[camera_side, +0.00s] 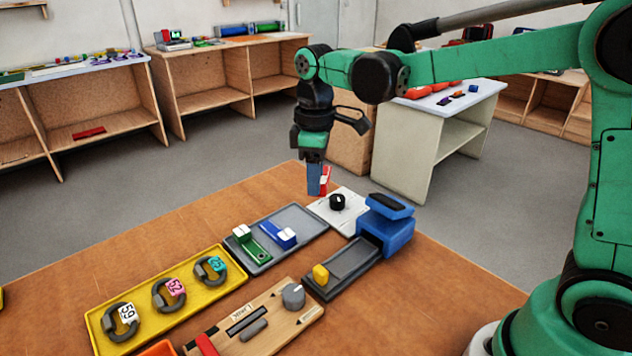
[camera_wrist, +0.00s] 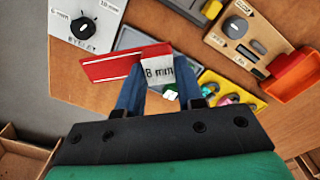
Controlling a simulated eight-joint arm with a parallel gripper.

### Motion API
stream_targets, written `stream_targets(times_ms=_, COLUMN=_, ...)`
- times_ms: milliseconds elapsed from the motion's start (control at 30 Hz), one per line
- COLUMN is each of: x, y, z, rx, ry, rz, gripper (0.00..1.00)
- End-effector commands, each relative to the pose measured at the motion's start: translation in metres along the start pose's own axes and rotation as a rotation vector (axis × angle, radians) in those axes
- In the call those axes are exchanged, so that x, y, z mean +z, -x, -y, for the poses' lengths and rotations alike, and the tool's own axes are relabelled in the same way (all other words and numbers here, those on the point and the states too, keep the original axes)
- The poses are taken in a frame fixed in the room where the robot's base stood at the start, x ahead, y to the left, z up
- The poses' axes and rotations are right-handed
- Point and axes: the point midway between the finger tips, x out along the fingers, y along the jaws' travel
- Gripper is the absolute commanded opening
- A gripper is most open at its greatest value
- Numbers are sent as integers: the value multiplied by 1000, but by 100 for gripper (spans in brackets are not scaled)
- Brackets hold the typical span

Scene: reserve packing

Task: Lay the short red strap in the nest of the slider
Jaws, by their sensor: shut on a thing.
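My gripper (camera_side: 318,188) is shut on the red strap (camera_side: 325,180) and holds it in the air above the far end of the table. In the wrist view the red strap (camera_wrist: 110,65) lies across between the blue fingers (camera_wrist: 158,88), with a white tag reading "8 mm" at its right end. The slider looks to be the dark grey carriage (camera_side: 343,272) with a yellow knob, in front of the blue press (camera_side: 386,226). It is right of and nearer than my gripper in the side view. I cannot make out the nest clearly.
A white dial plate (camera_side: 345,203) lies close below my gripper. A grey tray (camera_side: 297,216) holds a green and a blue strap. A yellow tray (camera_side: 215,292) holds tagged rings. A wooden board (camera_side: 281,335) with a grey knob stands at the front. The table's right side is bare.

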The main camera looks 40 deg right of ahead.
Motion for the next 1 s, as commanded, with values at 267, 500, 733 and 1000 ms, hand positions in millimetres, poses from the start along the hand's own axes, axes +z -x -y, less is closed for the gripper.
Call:
stream_targets(times_ms=267, x=30, y=-42, z=36, rx=0, ry=-520, rz=0, gripper=0)
stream_targets(times_ms=500, x=41, y=-54, z=47, rx=0, ry=-679, rz=0, gripper=0)
stream_targets(times_ms=733, x=41, y=-70, z=47, rx=0, ry=-688, rz=0, gripper=0)
stream_targets(times_ms=1000, x=41, y=-90, z=47, rx=0, ry=-687, rz=0, gripper=0)
